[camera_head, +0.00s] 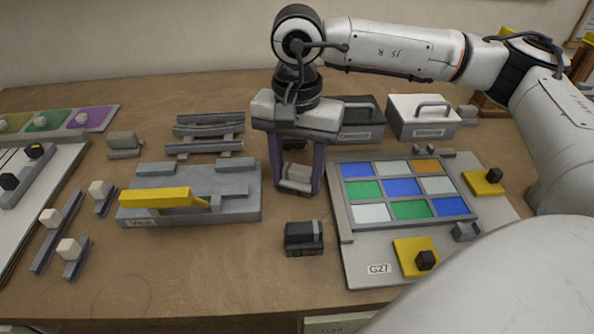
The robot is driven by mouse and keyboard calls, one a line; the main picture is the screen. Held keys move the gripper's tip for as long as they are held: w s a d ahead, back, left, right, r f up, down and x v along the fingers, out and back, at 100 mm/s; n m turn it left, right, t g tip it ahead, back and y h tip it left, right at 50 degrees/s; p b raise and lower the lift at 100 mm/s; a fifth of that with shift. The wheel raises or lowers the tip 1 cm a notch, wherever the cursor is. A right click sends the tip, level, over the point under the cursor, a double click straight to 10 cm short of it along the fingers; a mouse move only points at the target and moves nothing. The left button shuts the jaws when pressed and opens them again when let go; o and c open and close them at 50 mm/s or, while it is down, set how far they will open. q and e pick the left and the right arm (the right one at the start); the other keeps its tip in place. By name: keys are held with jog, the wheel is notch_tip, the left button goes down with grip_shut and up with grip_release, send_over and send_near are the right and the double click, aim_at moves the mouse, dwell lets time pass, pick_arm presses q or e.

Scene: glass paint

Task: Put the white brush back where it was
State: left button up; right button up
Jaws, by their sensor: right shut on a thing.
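My left gripper is not in view.
A black block (303,238) sits just in front. A grey fixture with a yellow bar (160,198) stands left. The glass panel board (352,262) lies right. Behind are a rack of grey bars (205,147), a dark box (360,112) and a white box (421,120).

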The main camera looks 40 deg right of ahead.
aim_at(297, 170)
jog(key=shift+f, duration=0.1)
jog(key=o, duration=1)
notch_tip(297, 170, up, 12)
jog(key=shift+r, duration=0.2)
